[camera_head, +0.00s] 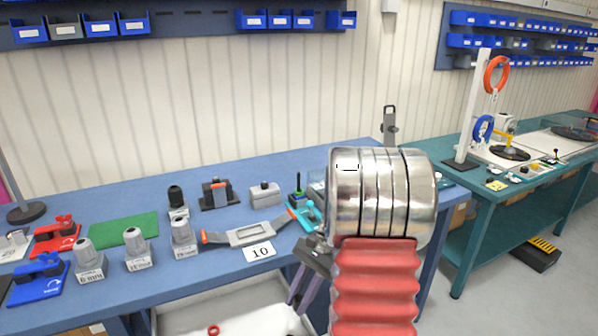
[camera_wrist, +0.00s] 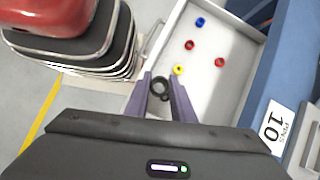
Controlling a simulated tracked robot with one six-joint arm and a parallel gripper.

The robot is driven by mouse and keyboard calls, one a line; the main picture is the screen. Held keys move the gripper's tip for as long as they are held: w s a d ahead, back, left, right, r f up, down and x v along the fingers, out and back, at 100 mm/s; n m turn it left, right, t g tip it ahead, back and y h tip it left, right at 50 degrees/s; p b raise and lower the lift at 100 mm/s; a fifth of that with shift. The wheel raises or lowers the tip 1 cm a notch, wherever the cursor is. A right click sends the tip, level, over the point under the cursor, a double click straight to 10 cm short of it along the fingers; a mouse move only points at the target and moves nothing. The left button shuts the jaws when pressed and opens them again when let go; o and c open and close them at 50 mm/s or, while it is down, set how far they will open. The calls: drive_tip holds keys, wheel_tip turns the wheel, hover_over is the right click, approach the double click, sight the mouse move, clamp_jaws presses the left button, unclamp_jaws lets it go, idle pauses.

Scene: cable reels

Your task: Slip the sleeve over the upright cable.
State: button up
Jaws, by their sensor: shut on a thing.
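My gripper (camera_wrist: 162,82) points down over a white tray (camera_wrist: 252,86) in the wrist view. Its two purple fingers are closed on a small black ring-shaped sleeve (camera_wrist: 157,80). In the head view my gripper (camera_head: 298,296) is low at the bench's front edge, and the held sleeve cannot be made out there. A small dark stand with a thin upright piece (camera_head: 298,186) is on the blue bench behind my arm; it may be the upright cable, but it is too small to tell. My arm hides part of the bench beside it.
Blue, red and yellow rings (camera_wrist: 178,70) lie loose in the tray. The blue bench (camera_head: 180,280) carries grey blocks, a green mat (camera_head: 124,229), a grey holder with orange ends (camera_head: 248,234) and a "10" card (camera_head: 260,252). A teal bench (camera_head: 470,212) stands at right.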

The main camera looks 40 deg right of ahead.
drive_tip(key=w+a+r+n+g+h, duration=0.25)
drive_tip(key=w+a+n+g, duration=0.35)
drive_tip(key=w+n, duration=0.5)
drive_tip(key=w+a+f+n+h, duration=0.1)
drive_tip(key=w+a+n+h, duration=0.1)
drive_tip(key=a, duration=0.6)
drive_tip(key=w+a+f+n+h, duration=0.2)
drive_tip(key=w+a+n, duration=0.2)
drive_tip(key=a, duration=0.5)
drive_tip(key=shift+w+a+g, duration=0.15)
drive_tip(key=shift+w+g, duration=0.25)
drive_tip(key=shift+w, duration=0.3)
